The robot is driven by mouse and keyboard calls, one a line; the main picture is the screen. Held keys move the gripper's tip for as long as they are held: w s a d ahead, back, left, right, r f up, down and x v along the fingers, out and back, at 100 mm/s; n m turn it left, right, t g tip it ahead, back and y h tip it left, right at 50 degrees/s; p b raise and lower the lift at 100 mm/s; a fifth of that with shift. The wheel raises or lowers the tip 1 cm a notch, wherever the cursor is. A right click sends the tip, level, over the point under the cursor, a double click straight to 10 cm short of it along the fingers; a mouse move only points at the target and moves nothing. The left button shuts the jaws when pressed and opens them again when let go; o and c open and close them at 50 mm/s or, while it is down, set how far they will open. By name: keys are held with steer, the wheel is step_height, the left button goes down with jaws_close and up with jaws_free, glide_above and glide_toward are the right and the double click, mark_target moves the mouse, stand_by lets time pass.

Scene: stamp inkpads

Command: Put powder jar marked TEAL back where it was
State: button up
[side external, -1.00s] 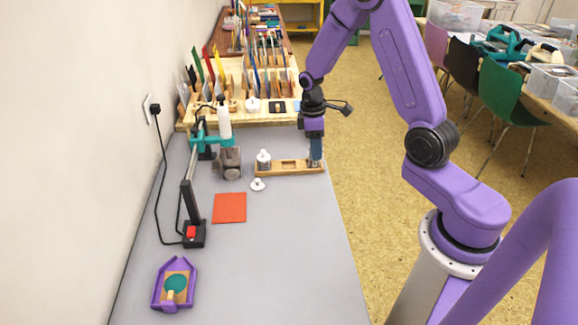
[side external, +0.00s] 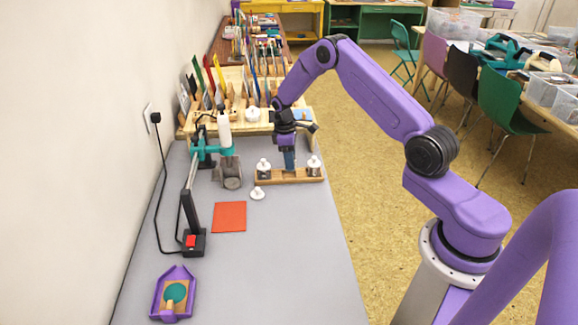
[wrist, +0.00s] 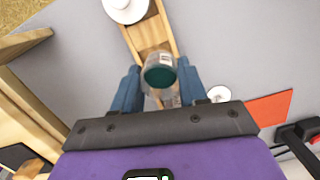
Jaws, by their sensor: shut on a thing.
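My gripper (side external: 289,170) is over the middle of the wooden rack (side external: 267,180), pointing down. In the wrist view it is shut on a clear jar (wrist: 159,72) with dark teal contents, held between the blue fingers. A small part of a label shows on its side; I cannot read it. The fingers hide the jar in the side view, and I cannot tell whether it rests in the rack or hangs just above. White-topped jars stand at the rack's left end (side external: 263,167) and right end (side external: 314,167). A white knobbed lid (side external: 257,193) lies on the table in front.
A teal-clamped stand (side external: 205,150) is left of the rack, with a grey device (side external: 231,175) between. An orange-red sheet (side external: 229,217), a black switch box (side external: 194,241) and a purple tray (side external: 163,290) lie nearer. A wooden organiser stands behind. The table's front right is clear.

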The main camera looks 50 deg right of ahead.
steer(key=shift+w+d+f, duration=0.1)
steer(key=shift+w+f, duration=0.2)
steer(key=shift+f, duration=1.65)
steer(key=shift+f, duration=0.1)
steer(key=o, duration=1.1)
